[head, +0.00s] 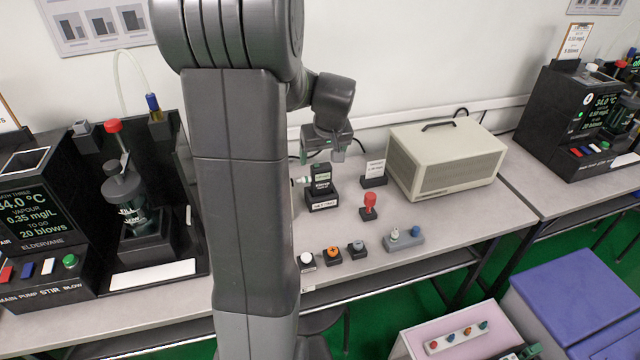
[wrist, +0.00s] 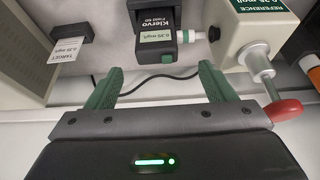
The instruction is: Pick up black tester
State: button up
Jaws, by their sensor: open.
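The black tester (head: 320,178) stands upright in a dark holder (head: 322,202) on the bench. In the wrist view the tester (wrist: 156,22) shows a pale display reading about 0.35 mg/l, with a white mouthpiece (wrist: 200,36) and a green part on its right side. My gripper (head: 326,152) is just above and behind the tester in the head view. In the wrist view its two green fingers (wrist: 158,88) are spread apart with nothing between them. The tester lies beyond the fingertips, roughly centred on the gap and apart from them.
A target card (head: 374,172) on a black stand and a beige box (head: 445,160) stand to the right. A red-topped stamp-like piece (head: 369,204) is in front. In the wrist view a reference device (wrist: 255,28) with a red-ended lever (wrist: 283,110) is close to the right finger.

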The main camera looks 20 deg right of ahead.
aim_at(321, 165)
jog(key=shift+x, duration=2.95)
jog(key=shift+w+d, duration=0.1)
jog(key=shift+d, duration=0.1)
jog(key=shift+r, duration=0.15)
jog(key=c, duration=1.5)
